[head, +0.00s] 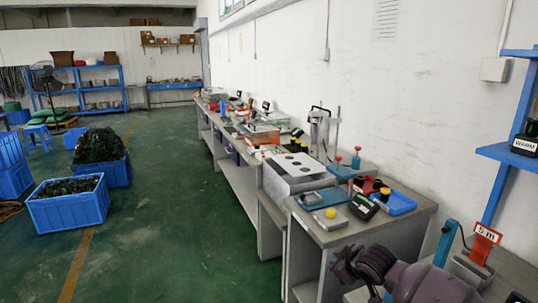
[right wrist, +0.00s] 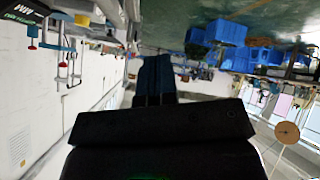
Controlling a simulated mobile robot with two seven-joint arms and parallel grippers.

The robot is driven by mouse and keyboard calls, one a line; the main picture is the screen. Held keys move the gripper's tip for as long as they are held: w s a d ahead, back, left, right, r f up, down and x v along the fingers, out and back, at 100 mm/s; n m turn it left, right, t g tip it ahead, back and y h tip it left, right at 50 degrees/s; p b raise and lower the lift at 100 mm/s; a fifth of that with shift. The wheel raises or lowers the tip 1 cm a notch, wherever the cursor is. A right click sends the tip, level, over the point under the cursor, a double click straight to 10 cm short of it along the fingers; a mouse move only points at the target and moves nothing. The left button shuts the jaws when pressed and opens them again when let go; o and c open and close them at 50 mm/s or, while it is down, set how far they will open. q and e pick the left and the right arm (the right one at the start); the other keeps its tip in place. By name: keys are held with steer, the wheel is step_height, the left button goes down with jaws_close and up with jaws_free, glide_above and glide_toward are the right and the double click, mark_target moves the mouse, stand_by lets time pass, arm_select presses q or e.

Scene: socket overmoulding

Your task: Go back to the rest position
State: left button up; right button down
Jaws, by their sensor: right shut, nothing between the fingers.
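My right gripper (right wrist: 155,75) shows in the right wrist view as dark fingers held together, with nothing between them. The wrist view is upside down, with the floor at the top, and the gripper is in open air, touching nothing visible. In the head view, part of my right arm (head: 415,280) comes in at the bottom right, beside the near workbench (head: 330,240). My left arm and left gripper show in neither view.
The long bench row along the right wall carries a grey box (head: 295,172), a blue tray (head: 398,204) and small tools. A blue shelf (head: 510,155) stands at the right. Blue crates (head: 68,212) stand on the left. The green floor (head: 185,240) between is clear.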

steer(key=s+a+f+m+t+y, duration=0.1)
steer(key=s+a+t+y, duration=0.2)
steer(key=s, duration=0.7)
steer(key=s+d+f+m+h, duration=0.2)
steer(key=s+d+f, duration=0.2)
steer(key=s, duration=0.4)
steer(key=s+d+f+m+h, duration=0.2)
steer(key=s+f, duration=0.3)
steer(key=s, duration=0.4)
steer(key=s+d+f+m+h, duration=0.2)
steer(key=s+d+f, duration=0.3)
steer(key=s, duration=0.4)
steer(key=shift+s+d+f+m+g+h, duration=0.2)
steer(key=shift+d+f+m+g+h, duration=0.1)
steer(key=shift+d+m+h, duration=0.15)
